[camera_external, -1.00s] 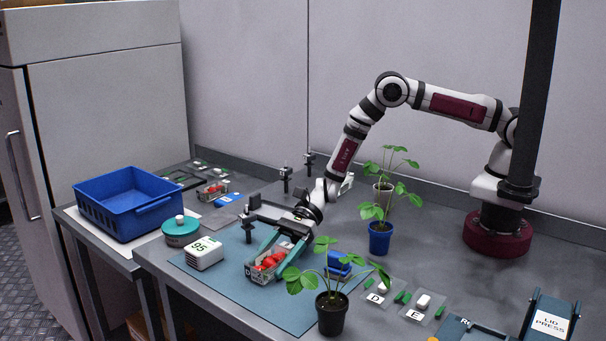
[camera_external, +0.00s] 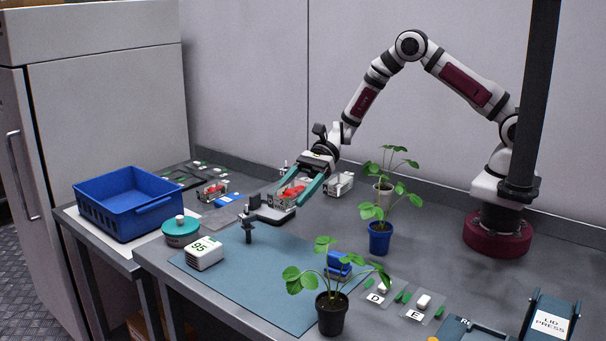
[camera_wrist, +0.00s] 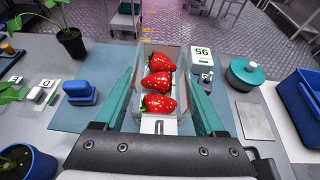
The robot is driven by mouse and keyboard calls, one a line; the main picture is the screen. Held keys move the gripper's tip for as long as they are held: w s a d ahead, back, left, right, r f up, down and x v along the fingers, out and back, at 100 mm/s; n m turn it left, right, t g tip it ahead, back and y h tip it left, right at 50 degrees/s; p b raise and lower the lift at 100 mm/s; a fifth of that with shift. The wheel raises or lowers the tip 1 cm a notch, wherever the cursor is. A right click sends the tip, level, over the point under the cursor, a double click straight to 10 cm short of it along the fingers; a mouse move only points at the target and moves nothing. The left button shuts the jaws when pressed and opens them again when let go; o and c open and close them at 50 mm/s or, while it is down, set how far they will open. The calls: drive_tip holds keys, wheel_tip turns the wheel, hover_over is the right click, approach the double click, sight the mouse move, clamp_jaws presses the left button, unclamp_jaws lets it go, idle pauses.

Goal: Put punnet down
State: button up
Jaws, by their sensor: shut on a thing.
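My gripper (camera_external: 307,184) is shut on a clear punnet (camera_wrist: 161,51) of red strawberries, with one teal finger on each side of it. In the wrist view three strawberries (camera_wrist: 159,82) lie in a row inside, and a white label sits on the near end. In the external view the punnet (camera_external: 287,199) is held up in the air and its base seems clear of the table. It appears over or beside a dark flat fixture (camera_external: 270,214) at the back edge of the blue mat (camera_external: 262,272); the exact gap cannot be told.
A white block marked 95 (camera_external: 204,253), a teal round tub (camera_external: 181,232) and a blue crate (camera_external: 128,203) stand to the left. Another punnet with red fruit (camera_external: 213,191) sits behind them. Potted plants (camera_external: 331,312) stand to the right. The mat's middle is clear.

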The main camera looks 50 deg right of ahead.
hover_over(322, 233)
drive_tip(key=a, duration=0.1)
drive_tip(key=f, duration=1)
drive_tip(key=shift+d, duration=0.4)
drive_tip(key=shift+f, duration=0.15)
